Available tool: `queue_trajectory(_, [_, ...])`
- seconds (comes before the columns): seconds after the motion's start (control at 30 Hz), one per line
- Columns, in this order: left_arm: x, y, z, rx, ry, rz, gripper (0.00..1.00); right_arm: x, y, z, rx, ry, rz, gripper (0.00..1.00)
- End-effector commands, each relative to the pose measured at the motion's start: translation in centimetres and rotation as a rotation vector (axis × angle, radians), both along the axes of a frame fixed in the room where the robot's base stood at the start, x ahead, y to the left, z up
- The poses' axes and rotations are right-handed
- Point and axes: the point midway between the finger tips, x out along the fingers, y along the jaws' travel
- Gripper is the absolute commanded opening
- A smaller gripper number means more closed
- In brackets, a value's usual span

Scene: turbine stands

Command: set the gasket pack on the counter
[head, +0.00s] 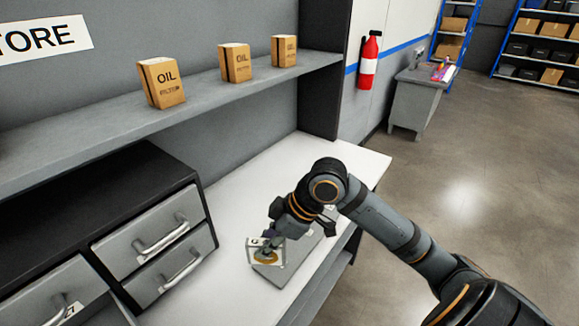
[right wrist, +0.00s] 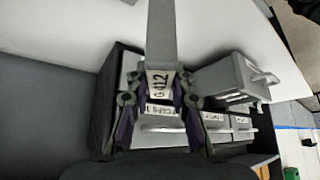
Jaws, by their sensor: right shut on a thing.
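My right gripper (head: 268,246) is low over the white counter (head: 225,270). It is shut on the gasket pack (head: 263,257), a small pale pack with a dark-printed label and a brown-orange ring on its face. In the right wrist view the fingers (right wrist: 162,112) close from both sides on a narrow grey body with a label reading 412, the gasket pack (right wrist: 161,84). My left gripper is not in view.
Several oil boxes (head: 235,63) stand on the shelf (head: 110,128) above. The back of the counter (head: 297,155) is clear. A fire extinguisher (head: 369,60) hangs beyond.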

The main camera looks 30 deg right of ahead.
Motion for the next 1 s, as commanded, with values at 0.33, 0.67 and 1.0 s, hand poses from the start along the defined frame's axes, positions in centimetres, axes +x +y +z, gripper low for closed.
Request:
queue_trajectory(0.33, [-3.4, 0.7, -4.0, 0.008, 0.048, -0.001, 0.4, 10.1, -5.4, -0.4, 0.007, 0.001, -0.461, 0.0])
queue_trajectory(0.67, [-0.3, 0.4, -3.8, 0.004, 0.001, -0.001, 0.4, 12.4, -6.7, -0.1, -0.004, 0.005, -0.594, 0.0])
queue_trajectory(1.0, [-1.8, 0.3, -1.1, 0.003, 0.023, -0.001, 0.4, 20.0, -11.2, -3.9, -0.002, 0.008, -0.593, 0.0])
